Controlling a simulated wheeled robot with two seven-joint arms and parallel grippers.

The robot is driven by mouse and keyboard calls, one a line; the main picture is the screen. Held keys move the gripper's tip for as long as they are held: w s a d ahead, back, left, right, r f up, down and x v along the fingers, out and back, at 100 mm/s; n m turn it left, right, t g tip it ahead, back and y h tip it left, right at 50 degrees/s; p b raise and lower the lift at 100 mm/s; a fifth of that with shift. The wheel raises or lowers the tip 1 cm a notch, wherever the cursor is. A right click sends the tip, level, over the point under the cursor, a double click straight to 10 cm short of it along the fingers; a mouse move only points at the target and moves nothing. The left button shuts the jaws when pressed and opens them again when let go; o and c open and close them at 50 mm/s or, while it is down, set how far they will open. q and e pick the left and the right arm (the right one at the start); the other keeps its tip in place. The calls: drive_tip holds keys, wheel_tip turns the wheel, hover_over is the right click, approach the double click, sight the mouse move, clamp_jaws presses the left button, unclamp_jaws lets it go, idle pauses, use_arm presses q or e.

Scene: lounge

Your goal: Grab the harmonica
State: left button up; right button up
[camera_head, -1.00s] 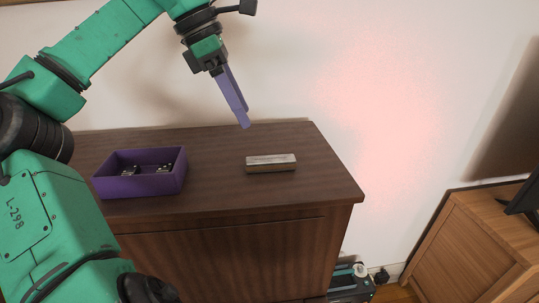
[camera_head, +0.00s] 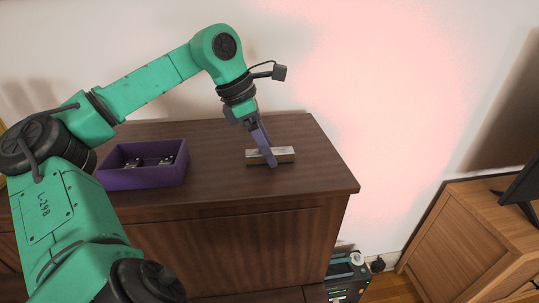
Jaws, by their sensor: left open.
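The harmonica (camera_head: 284,155) is a small silver and brown bar lying on top of the dark wooden cabinet (camera_head: 215,188). My left gripper (camera_head: 270,160) points down at it, with its purple fingers overlapping the left-middle part of the harmonica in the head view. The near finger hides a strip of the harmonica. The fingers are open; I cannot tell whether they touch it. My right gripper is not in view.
A purple open box (camera_head: 143,176) with small dark and metallic items stands on the cabinet to the left. The cabinet top right of the harmonica is clear. A lighter wooden cabinet (camera_head: 465,240) stands at the right.

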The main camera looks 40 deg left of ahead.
use_arm(q)
drive_tip(key=shift+f, duration=0.2)
idle(0.3)
clamp_jaws()
